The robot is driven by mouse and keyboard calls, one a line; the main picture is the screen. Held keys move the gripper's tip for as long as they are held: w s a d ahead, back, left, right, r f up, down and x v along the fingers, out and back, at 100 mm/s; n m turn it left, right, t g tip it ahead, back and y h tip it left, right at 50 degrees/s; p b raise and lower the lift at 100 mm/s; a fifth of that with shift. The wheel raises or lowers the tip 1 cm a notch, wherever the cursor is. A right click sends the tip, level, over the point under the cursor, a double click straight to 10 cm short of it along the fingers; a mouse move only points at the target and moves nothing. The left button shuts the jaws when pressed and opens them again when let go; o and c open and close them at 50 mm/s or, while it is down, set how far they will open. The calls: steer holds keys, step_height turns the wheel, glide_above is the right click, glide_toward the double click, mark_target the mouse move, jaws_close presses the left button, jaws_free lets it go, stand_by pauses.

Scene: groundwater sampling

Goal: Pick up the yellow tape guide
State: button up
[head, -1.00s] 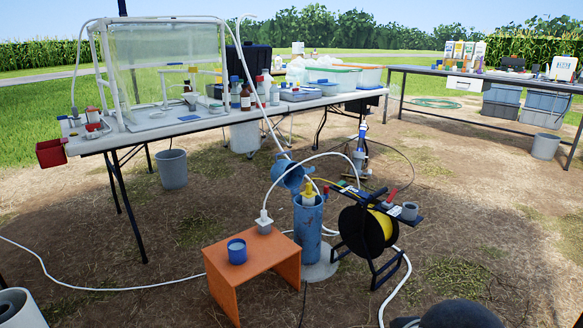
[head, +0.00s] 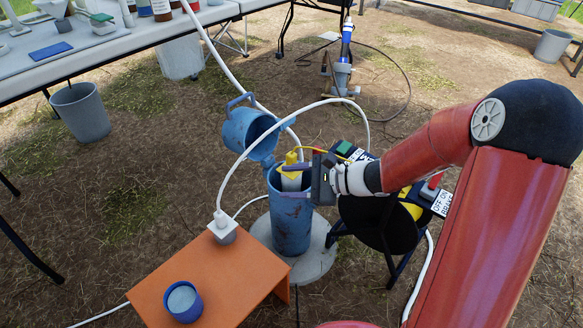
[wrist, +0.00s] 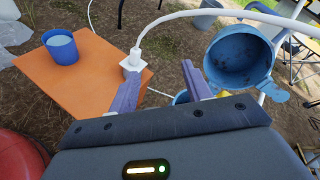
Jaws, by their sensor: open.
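The yellow tape guide (head: 291,160) sits at the mouth of the upright blue well pipe (head: 290,222), whose hinged blue cap (head: 249,132) stands open. My gripper (head: 295,178) reaches in from the right at the pipe's mouth, with its fingers close to the guide. In the wrist view, my gripper (wrist: 162,80) is open with its purple-grey fingers apart. Only a small yellow patch of the guide (wrist: 223,94) shows there, beside the right finger, and the gripper body hides the rest. I cannot tell whether the fingers touch it.
A black reel (head: 385,220) with a yellow tape stands right of the pipe, under my arm. An orange stand (head: 215,275) with a blue cup (head: 183,302) and a white plug (head: 222,226) is at the left. A white hose arches over the pipe.

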mark_target(287, 158)
steer(key=w+d+f+m+t+b, duration=0.2)
steer(key=w+d+f+m+t, duration=0.2)
steer(key=w+f+m+t, duration=0.55)
steer(key=shift+m+g, duration=0.75)
steer(key=shift+g, duration=0.1)
steer(key=w+a+r, duration=0.1)
steer(key=w+a, duration=0.1)
steer(key=w+a+r, duration=0.1)
steer(key=w+a, duration=0.3)
steer(key=shift+a+r, duration=0.1)
steer(key=shift+r, duration=0.3)
jaws_close()
